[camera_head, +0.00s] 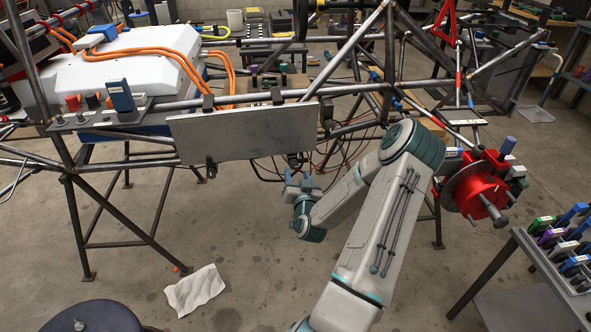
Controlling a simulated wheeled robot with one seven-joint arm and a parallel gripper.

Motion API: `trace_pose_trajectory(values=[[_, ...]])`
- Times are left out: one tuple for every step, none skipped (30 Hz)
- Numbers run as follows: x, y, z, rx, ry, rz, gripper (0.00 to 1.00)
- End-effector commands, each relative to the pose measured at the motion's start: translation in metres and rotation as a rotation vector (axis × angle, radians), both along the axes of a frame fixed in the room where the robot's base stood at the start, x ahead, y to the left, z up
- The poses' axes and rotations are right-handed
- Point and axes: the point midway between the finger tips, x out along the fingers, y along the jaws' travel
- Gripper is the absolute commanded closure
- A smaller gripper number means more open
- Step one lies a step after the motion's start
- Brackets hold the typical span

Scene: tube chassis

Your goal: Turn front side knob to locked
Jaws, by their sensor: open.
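A flat grey side panel (245,133) hangs from the tube frame. Small dark knob-like fittings show at its lower edge, one at the left (211,169) and one at the right (294,160). I cannot tell which is the front side knob, or read a locked or unlocked mark on either. My gripper (302,177) is open, with its fingers pointing up just below the right fitting. The fingers look empty. Whether they touch the fitting cannot be told from this view.
Dark tubes (120,235) of the stand are at the left. Loose wires (345,150) hang behind my wrist. A red hub (477,190) and a tool cart (560,250) are at the right. A white cloth (196,291) lies on the floor. The floor below the panel is mostly clear.

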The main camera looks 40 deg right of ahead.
Motion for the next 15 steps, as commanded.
trace_pose_trajectory(values=[[0.008, -0.004, 0.0, 0.0, -0.002, -0.001, 0.51], [0.012, -0.006, 0.001, 0.0, -0.002, -0.001, 0.51], [0.017, -0.009, 0.0, 0.0, -0.001, 0.0, 0.51], [0.02, -0.01, 0.0, 0.001, 0.0, 0.0, 0.51], [0.022, -0.012, 0.0, 0.001, 0.0, 0.0, 0.51], [0.026, -0.013, 0.0, 0.001, 0.0, 0.0, 0.51], [0.028, -0.014, 0.0, 0.001, 0.0, 0.0, 0.51], [0.029, -0.015, 0.0, 0.001, 0.0, 0.0, 0.51], [0.031, -0.016, 0.0, 0.001, 0.0, 0.0, 0.51], [0.032, -0.016, 0.0, 0.001, 0.0, 0.0, 0.51], [0.032, -0.017, 0.0, 0.001, 0.0, 0.0, 0.51], [0.033, -0.017, 0.0, 0.0, 0.0, 0.0, 0.51], [0.033, -0.017, 0.0, 0.0, 0.001, 0.0, 0.51], [0.033, -0.017, 0.0, 0.0, 0.001, 0.0, 0.51], [0.033, -0.017, 0.0, 0.0, 0.001, 0.0, 0.51]])
